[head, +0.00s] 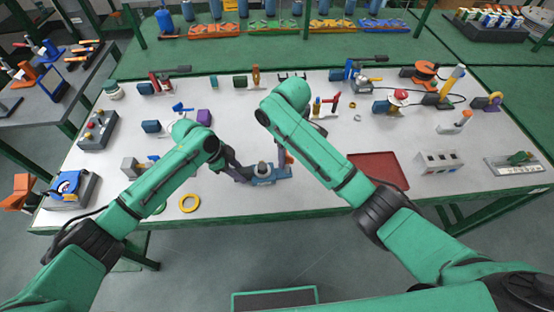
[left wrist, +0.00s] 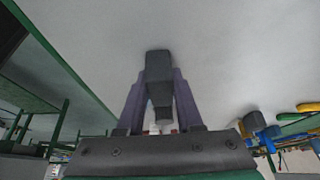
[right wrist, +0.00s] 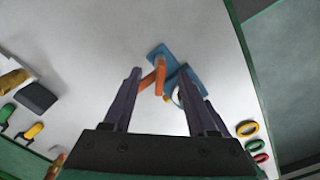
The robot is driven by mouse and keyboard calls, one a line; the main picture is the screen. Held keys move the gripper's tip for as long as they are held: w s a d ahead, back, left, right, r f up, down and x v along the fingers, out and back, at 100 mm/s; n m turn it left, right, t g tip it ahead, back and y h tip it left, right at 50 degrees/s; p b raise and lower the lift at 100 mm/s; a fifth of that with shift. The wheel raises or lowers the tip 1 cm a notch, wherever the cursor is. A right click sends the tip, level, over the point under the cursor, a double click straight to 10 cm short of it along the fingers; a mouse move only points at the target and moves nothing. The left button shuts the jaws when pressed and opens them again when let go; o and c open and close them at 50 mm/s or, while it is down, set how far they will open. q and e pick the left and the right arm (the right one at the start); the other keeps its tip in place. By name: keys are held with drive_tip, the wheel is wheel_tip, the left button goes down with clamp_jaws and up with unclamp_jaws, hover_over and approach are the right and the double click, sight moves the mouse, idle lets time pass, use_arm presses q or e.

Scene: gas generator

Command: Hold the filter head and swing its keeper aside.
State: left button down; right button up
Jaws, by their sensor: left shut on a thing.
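A blue fixture (head: 266,181) with a grey round part on top (head: 262,169) stands near the front middle of the table. An orange piece (head: 289,157), which looks like the keeper, stands at its right end. My left gripper (head: 243,173) is at the fixture's left side. In the left wrist view its fingers are shut on a dark grey block (left wrist: 158,68), apparently the filter head. My right gripper (right wrist: 160,82) is open, with the blue fixture (right wrist: 160,52) and orange keeper (right wrist: 148,81) showing between and beyond its fingers. In the head view my right arm hides its fingers.
A red tray (head: 378,168) lies right of the fixture, and a grey switch box (head: 438,162) farther right. A yellow ring (head: 189,203) lies near the front edge at left. Small tools and parts line the back of the table.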

sight(287, 155)
drive_tip(key=shift+o, duration=0.5)
drive_tip(key=shift+r, duration=0.1)
drive_tip(key=r, duration=0.6)
drive_tip(key=shift+w+d, duration=0.1)
drive_tip(key=shift+w, duration=0.1)
drive_tip(key=shift+s+r, duration=0.15)
drive_tip(key=shift+r, duration=0.3)
use_arm(q)
drive_tip(key=shift+c, duration=2.4)
unclamp_jaws()
drive_tip(key=shift+r, duration=0.1)
drive_tip(key=v, duration=1.2)
